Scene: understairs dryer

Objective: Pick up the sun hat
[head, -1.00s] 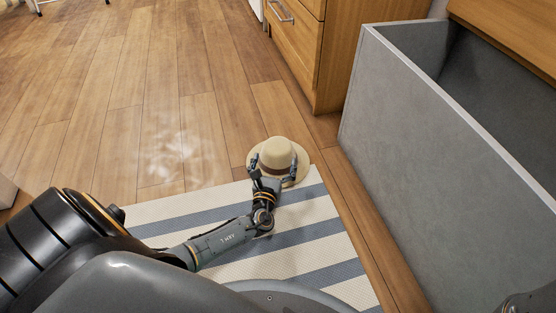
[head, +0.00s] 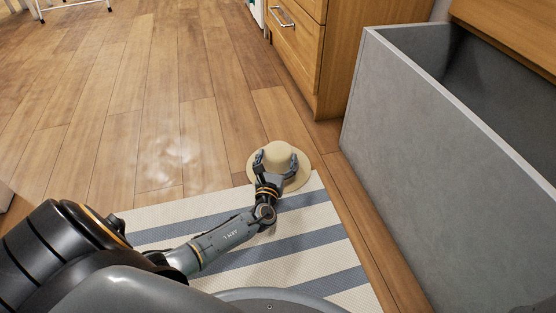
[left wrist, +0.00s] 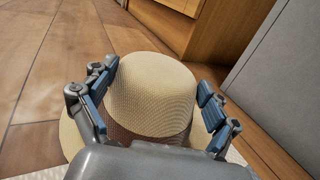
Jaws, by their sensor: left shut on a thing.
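The sun hat (head: 280,154) is cream with a rounded crown and a brown band. It sits at the far right corner of the striped rug, brim down. My left gripper (head: 279,163) has its fingers on both sides of the crown and is shut on the hat. In the left wrist view the hat's crown (left wrist: 152,92) fills the space between the blue finger pads of the gripper (left wrist: 155,100). Part of the brim is hidden by my gripper. I cannot tell whether the hat is clear of the floor. My right gripper is not in view.
The white and blue-grey striped rug (head: 318,220) lies under my arm. A tall grey open-topped bin (head: 430,140) stands at the right. A wooden drawer cabinet (head: 325,50) stands behind the hat. The wooden floor (head: 130,90) at the left and back is mostly clear.

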